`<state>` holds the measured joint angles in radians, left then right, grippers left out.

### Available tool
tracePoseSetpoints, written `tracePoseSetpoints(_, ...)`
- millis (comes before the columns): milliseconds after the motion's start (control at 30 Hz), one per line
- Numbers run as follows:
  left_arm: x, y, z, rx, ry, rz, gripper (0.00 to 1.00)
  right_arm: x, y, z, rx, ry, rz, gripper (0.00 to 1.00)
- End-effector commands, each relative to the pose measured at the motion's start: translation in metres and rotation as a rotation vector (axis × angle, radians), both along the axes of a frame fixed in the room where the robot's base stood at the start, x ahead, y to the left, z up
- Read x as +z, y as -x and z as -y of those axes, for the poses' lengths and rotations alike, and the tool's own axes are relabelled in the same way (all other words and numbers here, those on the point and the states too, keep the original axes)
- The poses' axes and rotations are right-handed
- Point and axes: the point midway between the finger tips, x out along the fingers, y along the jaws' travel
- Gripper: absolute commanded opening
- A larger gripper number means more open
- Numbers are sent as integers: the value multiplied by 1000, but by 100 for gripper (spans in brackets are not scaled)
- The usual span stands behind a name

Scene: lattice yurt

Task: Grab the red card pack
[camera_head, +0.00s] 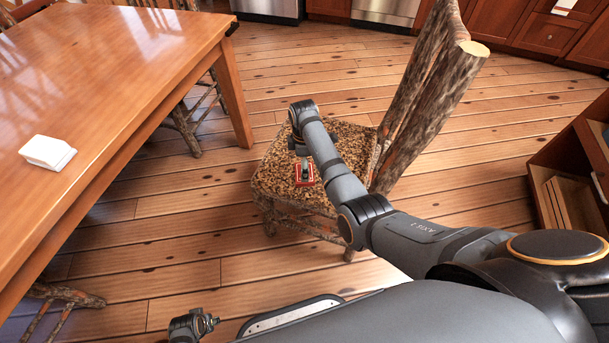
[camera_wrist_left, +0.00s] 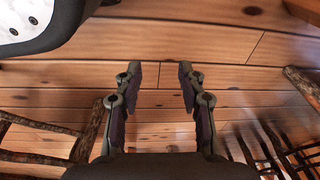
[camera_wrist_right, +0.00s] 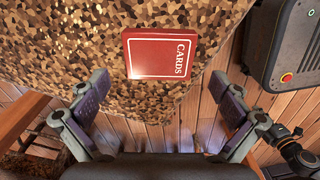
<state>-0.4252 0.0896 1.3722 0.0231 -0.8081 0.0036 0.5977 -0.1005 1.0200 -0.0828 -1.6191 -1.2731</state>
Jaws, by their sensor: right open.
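The red card pack (camera_wrist_right: 158,54), marked CARDS in white, lies flat on the mottled brown seat (camera_wrist_right: 60,70) of a chair in the right wrist view. In the head view a red part of the pack (camera_head: 304,180) shows below my right gripper (camera_head: 305,166), which hides some of it. My right gripper (camera_wrist_right: 158,84) is open and empty, its fingers pointing at the seat with the pack between and beyond the tips. My left gripper (camera_wrist_left: 172,75) is open and empty above the wooden floor.
The chair's branch-like backrest (camera_head: 425,90) rises right of the seat. A wooden table (camera_head: 110,75) with a white box (camera_head: 47,152) stands at left. A wooden shelf (camera_head: 575,185) is at far right. Plank floor (camera_head: 190,215) is clear between table and chair.

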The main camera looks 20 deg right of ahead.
Motion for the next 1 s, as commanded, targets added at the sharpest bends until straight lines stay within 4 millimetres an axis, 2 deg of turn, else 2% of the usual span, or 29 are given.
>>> tracePoseSetpoints(33, 4, -7, 3, -1, 4, 5, 40, -13, 0, 2, 0, 1, -3, 100)
tracePoseSetpoints(200, 28, -19, 10, -1, 15, -3, 40, -32, 0, 3, 0, 1, -1, 100)
tracePoseSetpoints(333, 36, -21, 12, -1, 19, -6, 40, -37, 0, 3, 0, 0, -1, 100)
tracePoseSetpoints(533, 37, -21, 12, -1, 19, -8, 40, -36, 0, 3, 0, 0, -1, 99)
tracePoseSetpoints(867, 37, -21, 12, -1, 19, -7, 40, -36, 0, 3, 0, 1, -1, 54)
tracePoseSetpoints(900, 37, -21, 12, -1, 19, -7, 40, -36, 0, 3, 0, 0, -1, 51)
tracePoseSetpoints(1000, 37, -21, 12, -1, 19, -7, 40, -36, 0, 3, 0, 0, -1, 51)
